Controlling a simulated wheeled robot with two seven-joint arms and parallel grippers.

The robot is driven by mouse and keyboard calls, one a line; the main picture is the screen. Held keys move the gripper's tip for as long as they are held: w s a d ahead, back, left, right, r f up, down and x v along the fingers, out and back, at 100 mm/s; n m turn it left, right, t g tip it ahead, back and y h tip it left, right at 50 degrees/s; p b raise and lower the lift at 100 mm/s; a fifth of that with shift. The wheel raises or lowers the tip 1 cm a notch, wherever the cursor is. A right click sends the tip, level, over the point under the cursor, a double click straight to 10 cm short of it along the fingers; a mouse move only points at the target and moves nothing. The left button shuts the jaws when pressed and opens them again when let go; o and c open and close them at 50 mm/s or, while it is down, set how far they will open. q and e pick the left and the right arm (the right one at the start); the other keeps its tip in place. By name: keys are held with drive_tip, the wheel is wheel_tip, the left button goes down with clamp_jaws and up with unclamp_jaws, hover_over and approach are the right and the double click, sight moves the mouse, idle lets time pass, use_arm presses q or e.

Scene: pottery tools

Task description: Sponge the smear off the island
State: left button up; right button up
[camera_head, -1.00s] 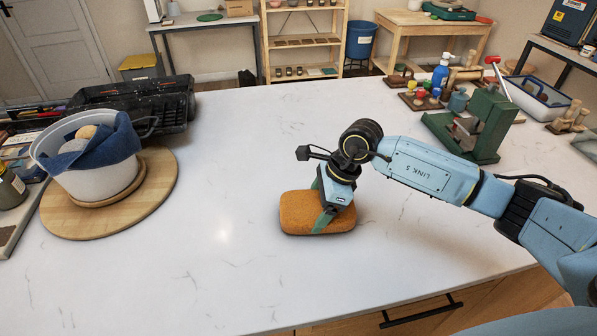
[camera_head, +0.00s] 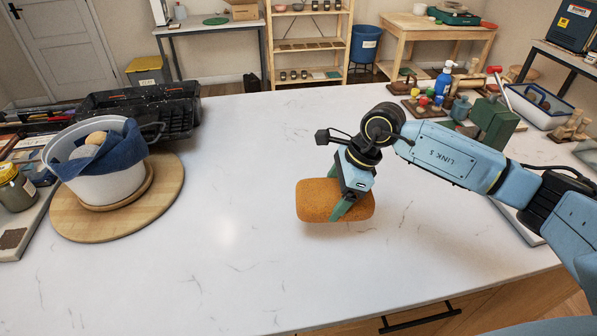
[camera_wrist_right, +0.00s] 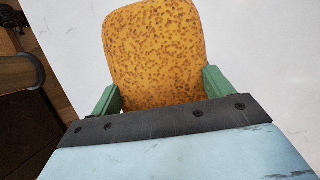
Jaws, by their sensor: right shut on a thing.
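An orange-brown sponge (camera_head: 318,201) is held by my right gripper (camera_head: 342,208) over the white island top (camera_head: 240,270), toward its front middle. A shadow shows under the sponge, and it looks slightly above the surface. In the right wrist view the speckled sponge (camera_wrist_right: 155,50) sits between the green fingers of my right gripper (camera_wrist_right: 160,92), which are shut on it. No clear smear shows on the island; only thin grey vein-like marks are visible. The surface behind the sponge and arm is hidden. My left gripper is not in view.
A white bucket with a blue cloth (camera_head: 108,180) stands on a round wooden board (camera_head: 165,205) at the left. Jars, a blue bottle (camera_head: 443,80) and a green block (camera_head: 494,122) stand at the right back. The island's middle is clear.

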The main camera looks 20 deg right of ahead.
drive_tip(key=shift+r+p, duration=0.5)
drive_tip(key=shift+r, duration=0.7)
